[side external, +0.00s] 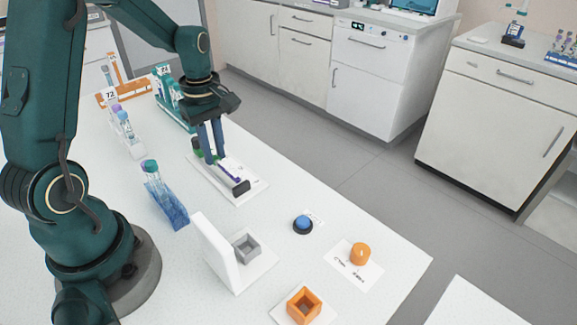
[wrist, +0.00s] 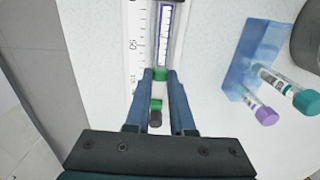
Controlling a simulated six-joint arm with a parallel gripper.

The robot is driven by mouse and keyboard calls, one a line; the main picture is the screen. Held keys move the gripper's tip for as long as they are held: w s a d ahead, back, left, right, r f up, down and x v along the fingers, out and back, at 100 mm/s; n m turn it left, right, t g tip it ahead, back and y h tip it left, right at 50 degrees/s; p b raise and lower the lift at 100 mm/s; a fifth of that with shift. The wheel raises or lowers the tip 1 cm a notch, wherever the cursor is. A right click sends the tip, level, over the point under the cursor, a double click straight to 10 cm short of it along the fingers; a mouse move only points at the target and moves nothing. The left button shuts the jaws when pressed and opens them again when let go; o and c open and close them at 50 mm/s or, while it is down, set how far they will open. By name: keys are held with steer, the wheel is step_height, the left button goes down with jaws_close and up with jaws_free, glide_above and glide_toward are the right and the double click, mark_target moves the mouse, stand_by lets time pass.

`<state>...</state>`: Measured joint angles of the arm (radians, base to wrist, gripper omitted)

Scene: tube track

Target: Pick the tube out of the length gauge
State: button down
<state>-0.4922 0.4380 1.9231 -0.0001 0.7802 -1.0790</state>
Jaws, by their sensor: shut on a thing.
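The length gauge (side external: 249,193) is a white base with a dark end block, lying on the bench in the side view. Its printed scale (wrist: 137,45) runs along the tube in the wrist view. The tube (wrist: 164,35) lies lengthwise in the gauge, with a purple-edged label and a green cap (wrist: 160,74). My gripper (side external: 217,160) reaches down over the gauge. In the wrist view its blue fingers (wrist: 161,79) are shut on the tube at the green cap. The fingers partly hide the tube in the side view.
A blue rack (side external: 170,207) with capped tubes stands left of the gauge. A grey socket (side external: 246,247) with an upright white panel (side external: 217,252), a blue button (side external: 303,223), an orange knob (side external: 360,254) and an orange box (side external: 303,304) stand nearer the camera. More racks (side external: 125,94) stand behind.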

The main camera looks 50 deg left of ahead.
steer(key=shift+r, duration=3.55)
